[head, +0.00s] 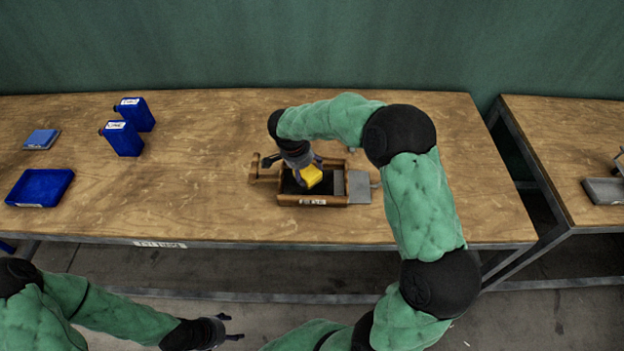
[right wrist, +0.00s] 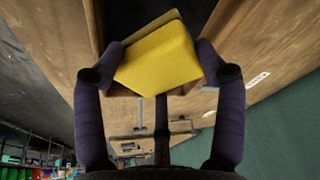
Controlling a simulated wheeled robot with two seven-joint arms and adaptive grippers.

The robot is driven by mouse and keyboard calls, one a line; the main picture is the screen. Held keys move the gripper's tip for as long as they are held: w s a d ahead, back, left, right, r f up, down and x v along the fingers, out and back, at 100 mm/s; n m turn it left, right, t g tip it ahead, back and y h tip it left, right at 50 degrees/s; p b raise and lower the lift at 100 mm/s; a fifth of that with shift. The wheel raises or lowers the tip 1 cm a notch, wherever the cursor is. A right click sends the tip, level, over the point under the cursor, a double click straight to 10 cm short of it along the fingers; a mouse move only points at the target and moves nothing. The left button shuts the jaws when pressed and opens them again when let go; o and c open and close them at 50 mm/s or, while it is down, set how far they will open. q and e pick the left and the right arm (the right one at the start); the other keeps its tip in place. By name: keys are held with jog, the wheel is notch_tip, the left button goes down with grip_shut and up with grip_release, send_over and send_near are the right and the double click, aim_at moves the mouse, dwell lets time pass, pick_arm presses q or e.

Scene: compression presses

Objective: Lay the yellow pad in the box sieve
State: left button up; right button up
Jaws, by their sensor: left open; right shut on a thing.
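The yellow pad (head: 312,176) is gripped by my right gripper (head: 301,178), whose fingers close on two of its sides. The right wrist view shows the pad (right wrist: 160,58) tilted between the two fingertips (right wrist: 158,68). The box sieve (head: 325,202) is a wooden frame with a dark inside, a handle at its left and a grey plate at its right. The pad is over its dark opening; whether it touches the bottom I cannot tell. My left gripper (head: 224,327) is open and empty, low in front of the table.
Two blue bottles (head: 124,138) stand on the wooden table (head: 200,215) at the left. A blue tray (head: 40,187) and a small blue flat item (head: 42,139) lie further left. A second table (head: 570,130) with a grey device stands at the right.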

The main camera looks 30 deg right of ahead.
aim_at(304, 174)
jog(key=shift+d+f, duration=0.95)
jog(key=shift+f, duration=0.2)
jog(key=x, duration=0.2)
jog(key=b+x, duration=0.1)
jog(key=shift+a+f, duration=0.2)
jog(key=shift+f, duration=0.2)
jog(key=shift+r, duration=0.1)
jog(key=o, duration=0.8)
jog(key=shift+o, duration=0.2)
jog(key=p+v, duration=0.2)
jog(key=v, duration=1)
